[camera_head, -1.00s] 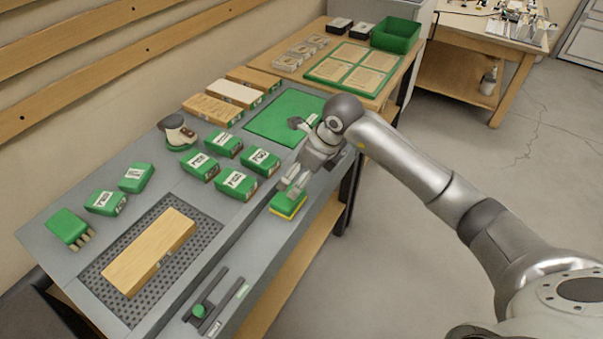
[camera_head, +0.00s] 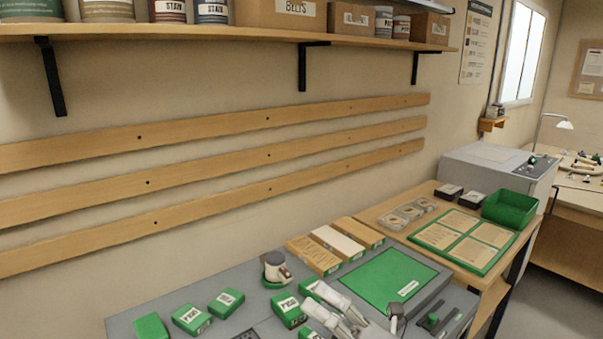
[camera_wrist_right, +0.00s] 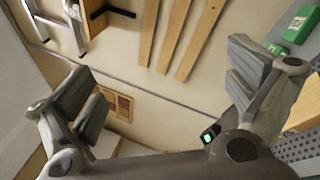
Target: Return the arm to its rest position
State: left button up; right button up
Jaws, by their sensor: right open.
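My right gripper (camera_head: 313,297) shows at the bottom edge of the head view, with pale fingers spread apart and nothing between them. It blocks part of the grey bench (camera_head: 235,282) and some green boxes. In the right wrist view my right gripper (camera_wrist_right: 168,88) is wide open and empty, with the wall and wooden rails (camera_wrist_right: 178,40) beyond it. Most of my right arm is outside the head view. My left gripper is in neither view.
Green boxes (camera_head: 192,319) and a small scanner-like device (camera_head: 276,267) stand on the bench, beside a green mat (camera_head: 390,281). A green bin (camera_head: 509,209) stands farther right. A shelf (camera_head: 230,30) with cans and cartons runs above the wall rails.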

jog(key=w+d+f+m+t+h, duration=0.2)
jog(key=d+m+t+h, duration=0.7)
jog(key=d+m+h, duration=0.85)
jog(key=s+d+f+m+g+h, duration=0.1)
jog(key=s+d+f+m+g, duration=0.15)
jog(key=f+m, duration=0.4)
jog(key=s+d+f+m+g+h, duration=0.1)
jog(key=s+f+m+g, duration=0.3)
jog(key=f, duration=0.3)
jog(key=s+a+f+m+g+y, duration=0.1)
jog(key=s+f+m+g, duration=0.1)
jog(key=s+f+g, duration=0.6)
jog(key=s+a+f+m+g+y, duration=0.25)
jog(key=s+f, duration=0.25)
jog(key=s, duration=0.6)
notch_tip(320, 180, down, 27)
jog(key=s+g+h, duration=0.1)
jog(key=s+g, duration=0.1)
jog(key=s, duration=0.1)
jog(key=s+d+f+g, duration=0.1)
jog(key=s+d+f, duration=0.2)
jog(key=s+f, duration=1.3)
jog(key=shift+d, duration=0.2)
